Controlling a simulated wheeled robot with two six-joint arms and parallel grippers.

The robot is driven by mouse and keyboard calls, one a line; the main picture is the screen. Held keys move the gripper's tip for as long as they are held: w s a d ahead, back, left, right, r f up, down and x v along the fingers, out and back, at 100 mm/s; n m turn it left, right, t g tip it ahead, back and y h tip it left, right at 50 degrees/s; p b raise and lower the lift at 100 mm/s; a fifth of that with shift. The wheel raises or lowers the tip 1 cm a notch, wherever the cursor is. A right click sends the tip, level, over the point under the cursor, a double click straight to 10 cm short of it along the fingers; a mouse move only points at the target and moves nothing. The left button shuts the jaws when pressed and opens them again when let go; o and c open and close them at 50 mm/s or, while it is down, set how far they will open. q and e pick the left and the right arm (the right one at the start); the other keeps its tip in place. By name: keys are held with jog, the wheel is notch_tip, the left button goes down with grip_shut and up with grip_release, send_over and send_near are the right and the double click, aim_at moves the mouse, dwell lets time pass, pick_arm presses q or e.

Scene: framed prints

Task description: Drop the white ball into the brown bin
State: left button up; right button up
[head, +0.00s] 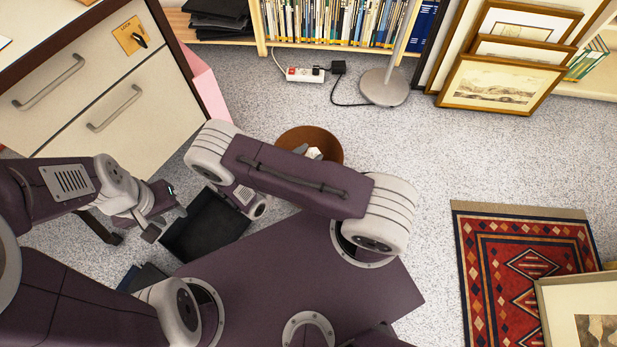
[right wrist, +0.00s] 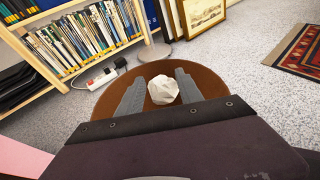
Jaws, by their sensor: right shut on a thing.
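The white ball (right wrist: 163,89) looks like crumpled paper and sits between the fingertips of my right gripper (right wrist: 160,92) in the right wrist view. My right gripper is shut on it. The brown bin (right wrist: 108,101) is round, and its opening lies behind and below the ball in that view. In the head view, the bin (head: 296,136) stands on the floor beyond my right arm, which hides its near part. A piece of the ball (head: 313,153) shows against the bin there. My left gripper (head: 164,221) is open and empty at the left, away from the bin.
A drawer cabinet (head: 105,90) stands at the left, with a pink panel (head: 207,90) beside it. A black box-like object (head: 206,228) is on the floor near my left gripper. A power strip (head: 305,75), lamp base (head: 385,88), framed prints (head: 500,85) and rug (head: 525,270) lie around.

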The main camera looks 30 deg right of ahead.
jog(key=o, duration=1.4)
jog(key=shift+c, duration=0.2)
jog(key=shift+a+r+p, duration=0.25)
jog(key=shift+p, duration=0.1)
jog(key=p+v, duration=0.3)
jog(key=v, duration=0.5)
jog(key=shift+s+a+p, duration=0.15)
jog(key=shift+a+p, duration=0.1)
jog(key=shift+p, duration=0.1)
